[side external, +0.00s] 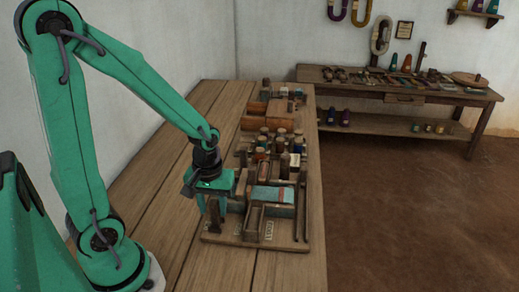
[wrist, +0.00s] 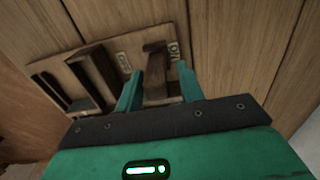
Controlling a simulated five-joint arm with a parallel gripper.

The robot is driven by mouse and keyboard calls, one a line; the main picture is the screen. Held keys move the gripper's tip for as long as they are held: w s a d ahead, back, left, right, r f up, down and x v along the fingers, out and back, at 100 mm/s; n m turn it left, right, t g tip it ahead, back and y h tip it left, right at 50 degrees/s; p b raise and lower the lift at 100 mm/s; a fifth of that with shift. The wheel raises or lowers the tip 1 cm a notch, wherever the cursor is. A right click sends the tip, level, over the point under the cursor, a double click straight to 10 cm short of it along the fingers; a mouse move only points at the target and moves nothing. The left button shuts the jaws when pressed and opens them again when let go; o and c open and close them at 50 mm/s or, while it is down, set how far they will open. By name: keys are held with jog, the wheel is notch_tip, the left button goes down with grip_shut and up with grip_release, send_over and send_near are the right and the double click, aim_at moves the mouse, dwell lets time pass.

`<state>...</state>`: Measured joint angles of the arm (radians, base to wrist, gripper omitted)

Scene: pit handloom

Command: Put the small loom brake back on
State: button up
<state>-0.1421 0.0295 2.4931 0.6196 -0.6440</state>
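The small loom brake appears to be the dark wooden lever (wrist: 155,72) with a wider top, standing on a wooden board (wrist: 135,42) in the wrist view. In the side view the lever (side external: 215,218) stands at the board's near left corner, partly under my gripper (side external: 211,193). My gripper (wrist: 159,88) is open, with one green finger on each side of the lever. The left finger looks close to it; a gap shows at the right finger. Contact cannot be told.
A wooden open box (side external: 255,222) and a blue-topped block (side external: 272,196) sit right of my gripper. The bench (side external: 185,190) left of the board is clear. Another table (side external: 400,86) stands at the back wall.

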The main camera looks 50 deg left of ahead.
jog(key=shift+o, duration=0.8)
jog(key=shift+r, duration=3.25)
jog(key=shift+r, duration=0.1)
jog(key=shift+d+r+m+t, duration=0.2)
jog(key=shift+r+m+t, duration=0.1)
jog(key=shift+r+m, duration=0.15)
jog(key=s+d+r+m+t, duration=0.3)
jog(key=r+m+t, duration=0.2)
jog(key=r+m, duration=0.3)
jog(key=shift+s+d+r, duration=0.15)
jog(key=shift+r, duration=1.1)
